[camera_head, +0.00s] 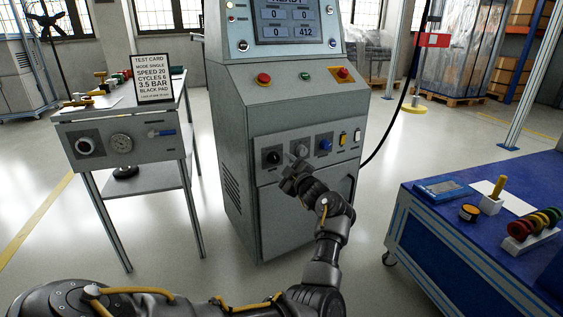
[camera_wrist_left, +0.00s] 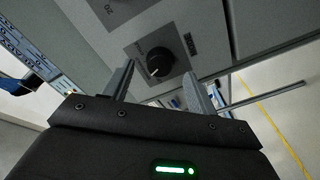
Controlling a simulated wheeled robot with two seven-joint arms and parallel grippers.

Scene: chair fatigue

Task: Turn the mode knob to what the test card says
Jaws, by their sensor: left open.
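The mode knob (camera_head: 273,157) is a round black knob with a white pointer line, on a dark plate at the left of the machine's front panel. It also shows in the left wrist view (camera_wrist_left: 160,63), ahead of and between my finger ends; contact cannot be seen. My left gripper (camera_head: 291,170) is open in front of the panel, just below and right of the knob. The test card (camera_head: 153,78) stands on the side table and reads MODE SINGLE, SPEED 20, CYCLES 6, 3.5 BAR, BLACK PAD. The knob's position labels are too small to read surely.
To the knob's right are another dial (camera_head: 301,150), a blue knob (camera_head: 325,145) and two small switches. A side table (camera_head: 88,118) stands left and a blue bench (camera_head: 425,212) right, with floor between.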

